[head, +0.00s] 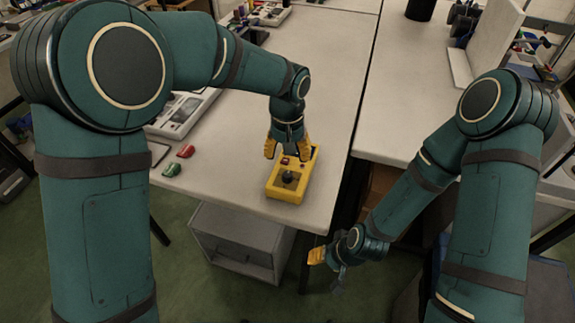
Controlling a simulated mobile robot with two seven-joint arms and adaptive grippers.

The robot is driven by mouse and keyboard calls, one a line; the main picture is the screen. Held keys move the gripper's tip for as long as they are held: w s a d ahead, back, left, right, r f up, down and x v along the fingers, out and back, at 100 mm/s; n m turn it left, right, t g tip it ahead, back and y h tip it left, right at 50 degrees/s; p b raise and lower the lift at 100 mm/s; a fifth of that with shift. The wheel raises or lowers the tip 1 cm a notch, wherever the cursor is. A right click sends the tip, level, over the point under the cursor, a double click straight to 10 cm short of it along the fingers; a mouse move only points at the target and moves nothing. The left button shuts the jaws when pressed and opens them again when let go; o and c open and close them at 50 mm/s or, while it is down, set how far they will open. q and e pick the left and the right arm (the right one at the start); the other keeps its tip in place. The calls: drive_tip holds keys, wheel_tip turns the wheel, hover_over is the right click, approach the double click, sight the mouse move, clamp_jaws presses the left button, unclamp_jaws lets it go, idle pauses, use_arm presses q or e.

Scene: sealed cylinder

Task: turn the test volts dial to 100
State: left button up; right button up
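A yellow tester (275,187) lies near the front right corner of the white table. A dark round dial (290,178) sits on its top face toward the near end. The dial's markings are too small to read. My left gripper (287,157) points down over the far part of the tester, with its yellow fingers apart on both sides of a small red part. I cannot tell whether the fingers touch the tester. My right gripper (326,266) hangs low beyond the table's front edge, away from the tester. Its finger opening is not clear.
Two small clips, one red (186,151) and one green (172,170), lie left of the tester. A grey instrument (180,115) stands behind them. A second white table (405,100) is on the right across a narrow gap. A grey cabinet (237,240) stands below.

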use_arm(q)
wheel_tip(320, 180, up, 3)
drive_tip(key=shift+r, duration=0.2)
drive_tip(key=shift+s, duration=0.1)
idle(0.4)
